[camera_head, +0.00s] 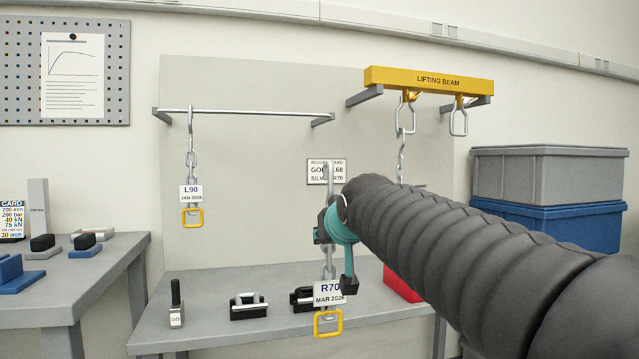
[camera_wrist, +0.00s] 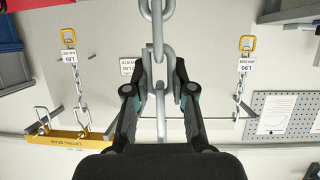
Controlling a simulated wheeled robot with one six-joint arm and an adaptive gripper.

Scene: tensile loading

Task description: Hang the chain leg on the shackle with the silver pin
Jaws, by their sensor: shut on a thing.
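My gripper (camera_head: 328,232) is shut on the R70 chain leg (camera_head: 329,265), which hangs upright with its R70 tag (camera_head: 329,291) and yellow ring below. In the wrist view, my gripper (camera_wrist: 160,88) grips a grey link of this chain (camera_wrist: 158,50). The yellow lifting beam (camera_head: 429,80) carries two shackles at the upper right. The left shackle (camera_head: 405,118) has a chain on it, partly hidden by my arm; the right shackle (camera_head: 458,120) hangs empty. Their pin colours are too small to tell. The held chain is apart from both.
An L90 chain (camera_head: 191,155) hangs from a wall rail (camera_head: 245,112) at left. A partly covered rigging card (camera_head: 318,171) names gold L60 and silver R70. The bench (camera_head: 220,336) holds small black blocks and a red box (camera_head: 400,288). Crates (camera_head: 550,175) stand at right.

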